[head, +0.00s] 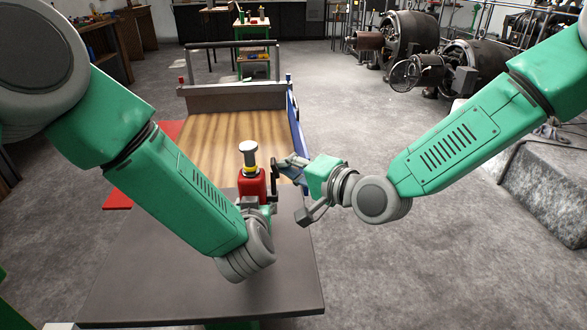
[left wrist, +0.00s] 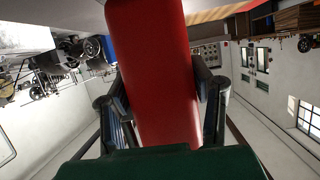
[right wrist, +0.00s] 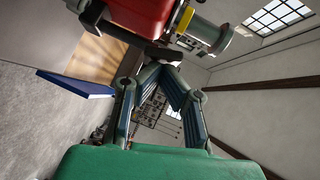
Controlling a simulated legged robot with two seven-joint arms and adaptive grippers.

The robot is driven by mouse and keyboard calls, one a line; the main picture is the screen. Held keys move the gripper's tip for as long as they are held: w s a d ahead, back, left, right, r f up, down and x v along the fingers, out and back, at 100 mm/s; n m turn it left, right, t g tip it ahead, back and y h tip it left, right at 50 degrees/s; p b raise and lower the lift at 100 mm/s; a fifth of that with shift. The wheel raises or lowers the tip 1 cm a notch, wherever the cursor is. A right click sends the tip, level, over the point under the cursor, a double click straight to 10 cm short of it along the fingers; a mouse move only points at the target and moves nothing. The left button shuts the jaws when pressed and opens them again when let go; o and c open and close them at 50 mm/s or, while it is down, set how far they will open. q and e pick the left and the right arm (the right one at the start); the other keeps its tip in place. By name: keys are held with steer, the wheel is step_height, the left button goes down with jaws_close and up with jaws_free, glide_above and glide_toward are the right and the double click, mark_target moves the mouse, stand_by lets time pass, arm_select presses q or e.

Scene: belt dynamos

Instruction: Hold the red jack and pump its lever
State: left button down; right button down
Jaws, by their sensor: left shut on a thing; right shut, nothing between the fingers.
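The red jack (head: 250,184) stands upright over the far part of the dark table, with a yellow ring and a pale cylindrical top. My left gripper (head: 256,206) is shut on its red body, which fills the space between the fingers in the left wrist view (left wrist: 160,75). The left fingers are partly hidden by my arm in the head view. A dark lever (head: 274,181) shows on the jack's right side. My right gripper (head: 284,164) is shut and empty beside the lever. In the right wrist view its fingertips meet close to a dark lever end (right wrist: 164,56); contact is unclear.
The dark table (head: 170,290) is bare in front. Beyond it stands a cart with a wooden bed (head: 215,140) and a blue side (head: 296,115). A red panel (head: 118,199) lies to the left. Large dark machines (head: 408,38) stand at the back right.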

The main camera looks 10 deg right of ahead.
steer(key=w+d+v, duration=0.2)
steer(key=v, duration=1)
steer(key=shift+s+d+r, duration=0.3)
steer(key=shift+r, duration=0.1)
arm_select(q)
steer(key=shift+d, duration=0.1)
steer(key=c, duration=0.6)
jaws_free()
steer(key=shift+c, duration=0.2)
